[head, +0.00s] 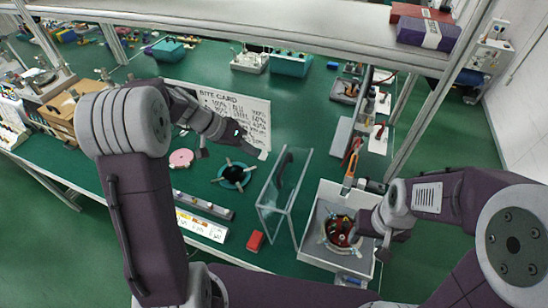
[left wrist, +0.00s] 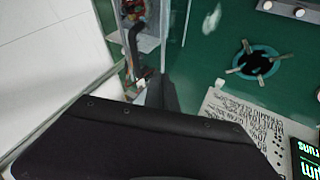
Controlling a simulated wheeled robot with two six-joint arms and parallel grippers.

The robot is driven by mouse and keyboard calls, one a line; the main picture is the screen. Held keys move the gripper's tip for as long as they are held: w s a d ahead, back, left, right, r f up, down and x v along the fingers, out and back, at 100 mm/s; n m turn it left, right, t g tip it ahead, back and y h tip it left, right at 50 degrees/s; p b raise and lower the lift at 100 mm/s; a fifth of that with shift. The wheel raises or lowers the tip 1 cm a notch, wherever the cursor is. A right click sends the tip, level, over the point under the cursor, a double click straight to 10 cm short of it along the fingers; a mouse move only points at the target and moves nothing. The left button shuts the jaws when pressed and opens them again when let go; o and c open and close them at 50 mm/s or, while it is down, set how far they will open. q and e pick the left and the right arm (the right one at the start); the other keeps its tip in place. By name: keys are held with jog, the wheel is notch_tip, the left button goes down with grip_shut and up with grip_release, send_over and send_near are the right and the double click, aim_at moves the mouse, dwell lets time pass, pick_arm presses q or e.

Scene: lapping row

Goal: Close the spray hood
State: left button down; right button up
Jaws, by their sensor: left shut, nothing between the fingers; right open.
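The spray hood (head: 296,205), a clear panelled cover with a pale frame, stands raised on the left side of a pale grey box (head: 310,245). A dark curved bar, perhaps its handle, shows at the hood's upper part. The box holds a round plate (head: 341,232) with a reddish middle and several small parts; the hood is not over it. My left gripper (head: 262,154) is shut and empty, up and left of the hood; a gap to it cannot be judged. My right gripper (head: 382,246) is open at the right side of the plate, partly hiding it.
A teal ring with a black middle (head: 234,175) and a pink disc (head: 181,158) lie left of the hood. A written card (head: 240,108) lies behind; it also shows in the left wrist view (left wrist: 225,112). A red block (head: 255,241) sits near the front edge.

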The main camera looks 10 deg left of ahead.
pick_arm(q)
jog(key=d+f+p, duration=0.1)
jog(key=d, duration=0.1)
jog(key=d+f+p, duration=0.1)
jog(key=d, duration=0.1)
jog(key=d+f, duration=0.2)
jog(key=shift+w+d+p, duration=0.15)
jog(key=shift+w+p, duration=0.2)
jog(key=shift+p, duration=0.05)
jog(key=shift+s+d+f, duration=0.1)
jog(key=shift+d, duration=0.15)
jog(key=shift+a, duration=0.1)
